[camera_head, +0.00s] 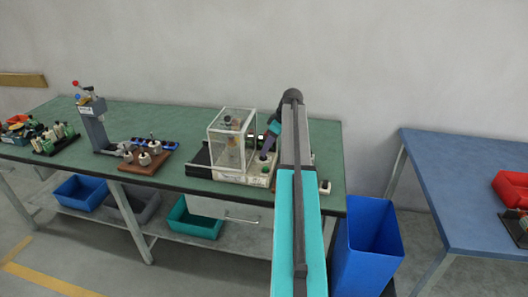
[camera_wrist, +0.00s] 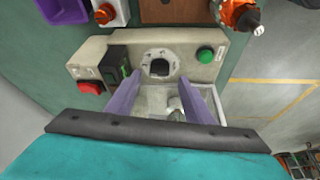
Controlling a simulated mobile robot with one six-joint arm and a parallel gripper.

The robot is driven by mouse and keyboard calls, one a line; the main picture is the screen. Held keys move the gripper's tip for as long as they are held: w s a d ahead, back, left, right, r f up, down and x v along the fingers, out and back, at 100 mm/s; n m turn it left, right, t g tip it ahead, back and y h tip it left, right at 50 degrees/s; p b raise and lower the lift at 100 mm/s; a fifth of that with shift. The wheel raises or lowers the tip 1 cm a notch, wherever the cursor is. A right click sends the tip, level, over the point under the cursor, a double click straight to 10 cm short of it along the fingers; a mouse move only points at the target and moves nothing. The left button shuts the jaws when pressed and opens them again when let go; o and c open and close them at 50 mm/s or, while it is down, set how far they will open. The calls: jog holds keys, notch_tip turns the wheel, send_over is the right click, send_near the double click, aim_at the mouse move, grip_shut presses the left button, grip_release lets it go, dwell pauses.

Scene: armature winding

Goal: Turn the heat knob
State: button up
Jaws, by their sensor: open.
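The heat knob seems to be the black round piece (camera_wrist: 160,68) on a pale, marked dial on the beige machine panel (camera_wrist: 185,45) in the wrist view. My gripper (camera_wrist: 161,80) is open, with one purple finger on each side below the knob in the picture. I cannot tell whether the fingers touch the knob or panel. In the head view my gripper (camera_head: 267,144) is at the right side of the machine with the clear box (camera_head: 232,140), and my arm hides part of that machine. The knob cannot be made out there.
A green button (camera_wrist: 205,55) is right of the knob. A red switch (camera_wrist: 90,87) and a dark display (camera_wrist: 113,68) are left of it. The green bench (camera_head: 200,115) also holds a wooden board (camera_head: 143,165) and a grey press (camera_head: 95,125). A blue bin (camera_head: 370,240) stands right of the bench.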

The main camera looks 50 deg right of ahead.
aim_at(265, 158)
jog(key=shift+x, duration=1.75)
